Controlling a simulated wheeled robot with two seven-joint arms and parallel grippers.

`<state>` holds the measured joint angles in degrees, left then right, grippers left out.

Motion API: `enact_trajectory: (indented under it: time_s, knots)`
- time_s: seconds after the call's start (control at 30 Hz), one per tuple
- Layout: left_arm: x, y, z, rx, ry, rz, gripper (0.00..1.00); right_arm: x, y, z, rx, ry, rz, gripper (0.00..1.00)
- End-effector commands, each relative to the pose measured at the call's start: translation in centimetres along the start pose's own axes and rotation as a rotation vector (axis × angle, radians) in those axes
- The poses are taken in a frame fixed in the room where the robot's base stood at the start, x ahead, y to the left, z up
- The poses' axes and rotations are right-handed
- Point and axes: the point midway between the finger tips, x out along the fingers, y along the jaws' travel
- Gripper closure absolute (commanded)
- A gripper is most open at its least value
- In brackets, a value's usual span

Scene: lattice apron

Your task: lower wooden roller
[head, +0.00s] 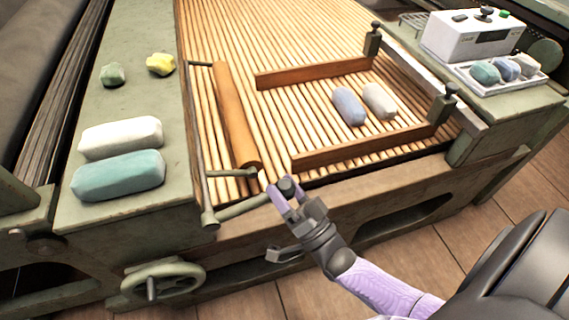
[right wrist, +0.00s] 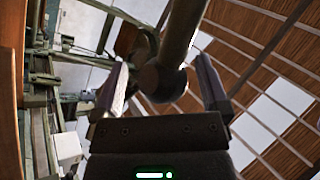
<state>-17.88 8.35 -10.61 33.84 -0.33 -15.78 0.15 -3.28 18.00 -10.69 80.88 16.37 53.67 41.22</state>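The wooden roller (head: 236,118) lies lengthwise over the left part of the slatted bed, carried by metal arms at its ends. I cannot tell whether it touches the slats. A metal lever (head: 243,207) runs from the roller's near pivot toward my right gripper (head: 284,187). In the right wrist view, a rod with a rounded end (right wrist: 160,80) sits between the two fingers of my right gripper (right wrist: 165,88). The fingers stand apart with gaps on both sides of it, so the gripper is open around it. My left gripper is not in view.
Wooden rails (head: 315,72) frame two soft blocks (head: 349,106) on the slatted bed (head: 222,30). The green side table (head: 85,110) holds white and teal blocks and two small lumps. A handwheel (head: 162,284) is below. A white box (head: 470,38) and tray stand at right.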

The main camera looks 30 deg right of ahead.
Motion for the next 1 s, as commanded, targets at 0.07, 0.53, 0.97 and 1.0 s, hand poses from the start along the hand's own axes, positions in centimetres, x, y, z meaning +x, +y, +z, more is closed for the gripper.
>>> enact_trajectory:
  time_s: [0.07,0.53,0.97,1.0]
  knots:
    - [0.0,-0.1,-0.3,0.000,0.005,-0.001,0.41,0.0,0.0,0.0,-0.001,0.001,-0.001,0.05]
    - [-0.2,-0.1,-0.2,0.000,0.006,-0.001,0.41,-8.1,0.1,0.0,-0.001,-0.002,0.002,0.05]
    - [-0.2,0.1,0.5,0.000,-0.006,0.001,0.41,-9.9,0.0,0.0,-0.001,0.001,-0.001,0.05]
    - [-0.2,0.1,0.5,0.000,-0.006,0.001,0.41,-9.9,0.0,0.0,-0.001,0.001,-0.001,0.05]
